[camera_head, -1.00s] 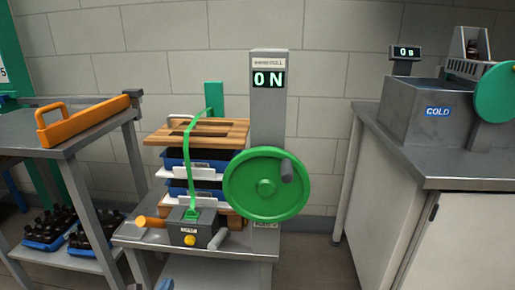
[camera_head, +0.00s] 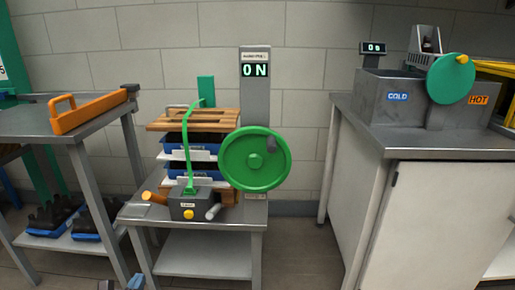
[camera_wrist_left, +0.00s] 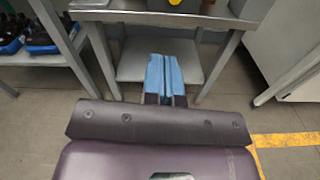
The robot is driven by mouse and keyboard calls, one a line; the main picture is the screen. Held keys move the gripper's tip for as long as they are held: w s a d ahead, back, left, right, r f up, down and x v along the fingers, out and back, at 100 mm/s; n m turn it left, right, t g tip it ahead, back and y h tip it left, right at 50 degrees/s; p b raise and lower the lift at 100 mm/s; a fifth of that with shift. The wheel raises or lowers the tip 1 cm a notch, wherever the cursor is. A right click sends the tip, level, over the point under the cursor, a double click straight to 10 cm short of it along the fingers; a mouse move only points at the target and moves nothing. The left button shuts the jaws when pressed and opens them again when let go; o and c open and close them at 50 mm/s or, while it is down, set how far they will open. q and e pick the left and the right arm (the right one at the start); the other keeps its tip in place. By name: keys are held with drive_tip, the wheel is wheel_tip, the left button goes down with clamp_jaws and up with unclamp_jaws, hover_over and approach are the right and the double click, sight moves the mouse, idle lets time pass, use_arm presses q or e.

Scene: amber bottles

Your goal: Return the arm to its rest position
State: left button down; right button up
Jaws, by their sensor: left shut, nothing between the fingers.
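My left gripper (camera_head: 135,283) shows only as blue fingertips at the bottom edge of the head view. In the left wrist view its blue fingers (camera_wrist_left: 164,76) lie side by side, shut and empty, in front of the small stand's lower shelf (camera_wrist_left: 150,63). It touches nothing that I can see. Most of my left arm is out of the head view. My right gripper is in neither view.
The small metal stand (camera_head: 206,256) carries a press with a green wheel (camera_head: 240,174), an "ON" display (camera_head: 255,70) and stacked blue trays (camera_head: 205,142). A sink cabinet (camera_head: 440,205) stands right. Floor between is clear.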

use_arm(q)
drive_tip(key=w+a+r+m, duration=0.1)
drive_tip(key=a+r+m, duration=0.25)
drive_tip(key=a, duration=0.35)
drive_tip(key=s+d+f+n+g, duration=0.2)
drive_tip(key=s+f+n+g, duration=0.15)
drive_tip(key=s+n, duration=1)
drive_tip(key=s+d+f+n+g, duration=0.2)
drive_tip(key=s+f+n, duration=0.2)
drive_tip(key=s+n, duration=1)
drive_tip(key=shift+s+d+r+n+g, duration=1.1)
drive_tip(key=shift+s+d+n, duration=2.4)
drive_tip(key=shift+s+n, duration=2.4)
wheel_tip(320, 180, up, 11)
drive_tip(key=s+a+n+t+p, duration=0.1)
drive_tip(key=s+p, duration=0.1)
drive_tip(key=p, duration=1.4)
drive_tip(key=shift+s+a+f+y+p, duration=0.2)
drive_tip(key=shift+y+p, duration=0.1)
drive_tip(key=shift+p, duration=0.1)
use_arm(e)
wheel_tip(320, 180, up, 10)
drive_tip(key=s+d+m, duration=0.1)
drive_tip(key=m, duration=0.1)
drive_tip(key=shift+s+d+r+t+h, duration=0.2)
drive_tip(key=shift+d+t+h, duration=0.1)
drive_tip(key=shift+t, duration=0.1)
